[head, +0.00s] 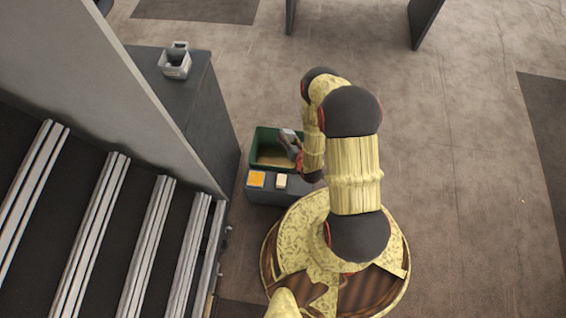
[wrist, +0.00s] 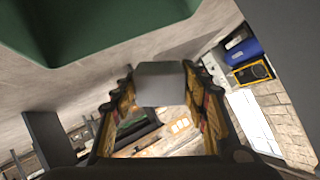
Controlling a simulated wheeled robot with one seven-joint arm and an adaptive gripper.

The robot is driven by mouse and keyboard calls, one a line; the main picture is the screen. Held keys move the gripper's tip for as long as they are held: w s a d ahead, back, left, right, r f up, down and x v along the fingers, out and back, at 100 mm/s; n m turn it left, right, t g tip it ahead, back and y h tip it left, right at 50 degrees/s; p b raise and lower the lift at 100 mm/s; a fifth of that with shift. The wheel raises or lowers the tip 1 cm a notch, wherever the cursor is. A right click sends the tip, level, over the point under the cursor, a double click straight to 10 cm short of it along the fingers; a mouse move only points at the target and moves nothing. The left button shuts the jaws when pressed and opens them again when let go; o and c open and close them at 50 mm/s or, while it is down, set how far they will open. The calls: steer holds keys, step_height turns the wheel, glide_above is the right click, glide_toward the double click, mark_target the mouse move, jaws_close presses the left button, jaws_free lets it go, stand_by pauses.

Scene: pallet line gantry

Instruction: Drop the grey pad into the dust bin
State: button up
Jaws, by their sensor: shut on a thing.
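The grey pad (wrist: 163,84) is a plain flat-faced piece clamped between the two fingertips of my gripper (wrist: 160,90) in the wrist view. In the head view my gripper (head: 296,149) is at the right side of a green open-topped bin (head: 257,140), which I take as the dust bin, with the pad (head: 288,134) over its opening. The bin's floor looks brown. In the wrist view the green bin (wrist: 100,35) fills the upper left. The exact height of the pad above the rim cannot be told.
A dark low box (head: 263,194) stands against the bin's near side, bearing an orange square (head: 256,179) and a small cream block (head: 281,181). A dark cabinet (head: 200,100) with a small grey container (head: 175,65) stands left. The right floor is clear.

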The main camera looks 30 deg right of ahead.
step_height(320, 180, down, 6)
steer(key=b, duration=0.4)
steer(key=shift+r, duration=0.1)
steer(key=o, duration=1.1)
steer(key=v, duration=1.2)
steer(key=shift+w, duration=0.1)
